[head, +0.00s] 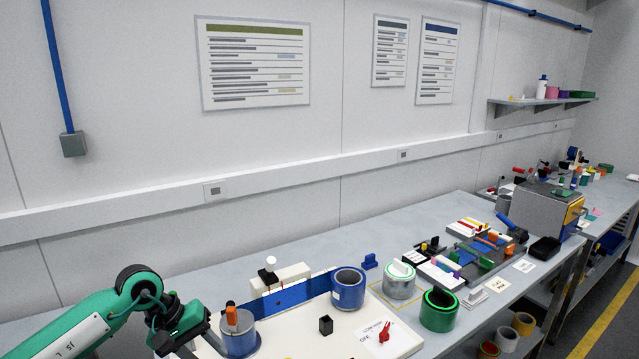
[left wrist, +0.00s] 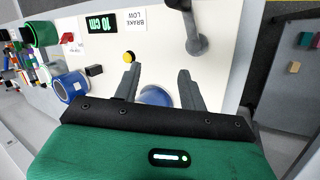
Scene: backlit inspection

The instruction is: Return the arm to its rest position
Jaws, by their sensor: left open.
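My green left arm (head: 85,325) comes in at the lower left of the head view, with its dark left gripper (head: 198,342) low beside a blue cup (head: 238,338) that has an orange-topped thing in it. In the left wrist view the left gripper (left wrist: 158,72) is open, its two fingers apart. A blue round thing (left wrist: 156,96) shows between and below the fingers, partly hidden by the gripper body. I cannot tell whether the fingers touch it. Nothing is seen held. My right gripper is in neither view.
A yellow button (left wrist: 129,57) and a grey lever (left wrist: 196,43) lie close ahead of the fingers.

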